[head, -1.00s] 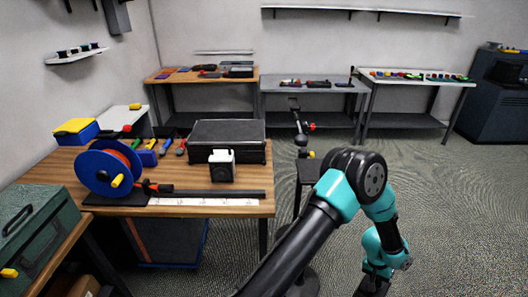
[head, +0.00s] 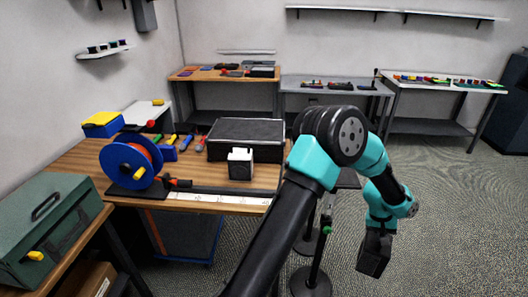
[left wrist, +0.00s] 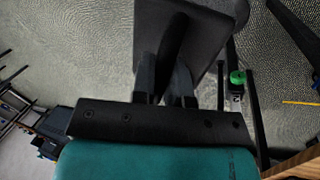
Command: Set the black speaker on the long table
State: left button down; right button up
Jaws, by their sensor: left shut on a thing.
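My left gripper (head: 377,230) hangs low over the floor at the right of the head view, with the arm bent above it. It is shut on a dark block, the black speaker (head: 373,255), held clear of the tables. In the left wrist view the fingers (left wrist: 166,82) close on the speaker (left wrist: 208,22), whose dark flat face fills the top middle. A wooden table (head: 82,160) stands at the left, and other tables stand along the back wall. I cannot tell for certain which is the long table. My right gripper is not in view.
The wooden table carries a blue cable reel (head: 130,163), a black case (head: 245,133), a white-and-black device (head: 240,164) and a white ruler strip (head: 205,197). A green toolbox (head: 45,232) sits front left. A round-based stand (head: 311,280) is near my arm. Floor at the right is open.

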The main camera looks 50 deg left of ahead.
pick_arm(q)
jog(key=s+a+r+n+t+y, duration=0.1)
jog(key=s+a+r+n, duration=0.3)
jog(key=a+r, duration=0.75)
jog(key=s+a+r+n+t+y, duration=0.1)
jog(key=s+a+r+n, duration=0.25)
jog(key=a+r, duration=0.8)
jog(key=s+a+f+n, duration=0.1)
jog(key=s+a+f, duration=0.2)
jog(key=a, duration=0.4)
jog(key=s+a+f, duration=0.4)
jog(key=a, duration=0.4)
jog(key=shift+a+n, duration=0.3)
jog(key=shift+n, duration=0.05)
jog(key=w+a+f, duration=0.1)
jog(key=w+a, duration=0.9)
jog(key=a, duration=0.1)
jog(key=shift+a+f, duration=0.15)
jog(key=shift+a, duration=0.2)
jog(key=shift+w+a, duration=0.1)
